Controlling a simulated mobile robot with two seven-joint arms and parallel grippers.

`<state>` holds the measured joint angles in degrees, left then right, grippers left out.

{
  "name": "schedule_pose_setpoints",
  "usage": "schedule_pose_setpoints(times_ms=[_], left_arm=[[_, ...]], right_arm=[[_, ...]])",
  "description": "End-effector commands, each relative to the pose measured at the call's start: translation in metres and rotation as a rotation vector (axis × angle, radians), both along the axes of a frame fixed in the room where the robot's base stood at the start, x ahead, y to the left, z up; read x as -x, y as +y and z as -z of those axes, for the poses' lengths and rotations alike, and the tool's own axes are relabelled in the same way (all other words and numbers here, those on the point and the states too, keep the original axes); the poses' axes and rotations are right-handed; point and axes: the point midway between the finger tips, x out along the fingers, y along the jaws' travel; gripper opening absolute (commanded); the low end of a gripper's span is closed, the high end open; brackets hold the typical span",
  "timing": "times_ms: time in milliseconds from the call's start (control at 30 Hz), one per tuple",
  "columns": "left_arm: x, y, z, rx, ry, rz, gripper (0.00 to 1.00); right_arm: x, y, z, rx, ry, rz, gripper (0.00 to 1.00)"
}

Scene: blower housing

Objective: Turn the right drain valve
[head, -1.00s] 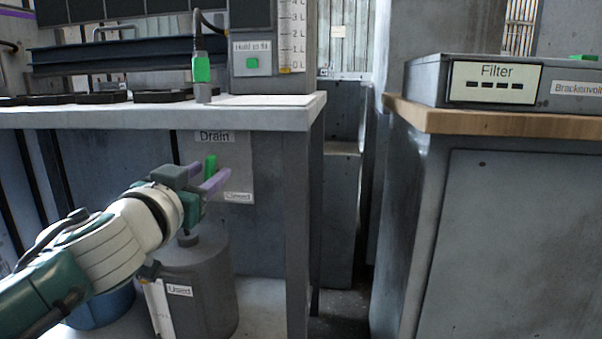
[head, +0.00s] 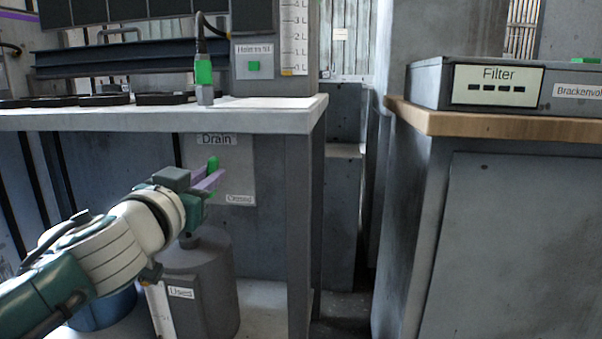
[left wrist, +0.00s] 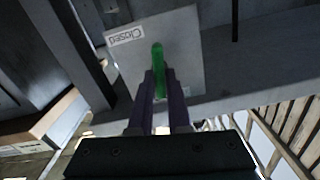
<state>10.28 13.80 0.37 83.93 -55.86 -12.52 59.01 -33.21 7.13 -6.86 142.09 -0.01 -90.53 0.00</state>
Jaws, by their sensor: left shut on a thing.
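The drain valve's green handle (head: 213,163) stands out from a grey panel under the bench, below a "Drain" label (head: 216,139). My left gripper (head: 213,179) has its purple fingers shut on this handle. In the left wrist view the green handle (left wrist: 158,57) rises between the two fingers (left wrist: 160,88), and its lower part is hidden by them. My right gripper is not in view.
A grey canister (head: 205,265) with a label stands on the floor below the left gripper, with a blue container (head: 100,310) beside it. The white bench top (head: 250,116) overhangs the valve. A bench leg (head: 303,220) stands to the right.

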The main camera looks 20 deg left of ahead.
Motion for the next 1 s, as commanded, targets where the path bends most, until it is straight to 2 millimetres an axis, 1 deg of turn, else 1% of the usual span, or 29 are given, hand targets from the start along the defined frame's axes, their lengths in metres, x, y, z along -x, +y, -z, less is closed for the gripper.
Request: schedule_pose_setpoints(times_ms=[267,467,1000], left_arm=[[-0.0001,-0.0005,0.0002,-0.040,0.010,0.000,0.00],[-0.0003,-0.0012,0.0004,-0.147,0.034,0.000,0.00],[-0.0009,-0.0038,0.0021,-0.631,0.151,0.000,0.00]], right_arm=[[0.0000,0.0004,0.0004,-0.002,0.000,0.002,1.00],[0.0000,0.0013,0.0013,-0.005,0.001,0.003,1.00],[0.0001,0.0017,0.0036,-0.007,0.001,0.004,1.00]])
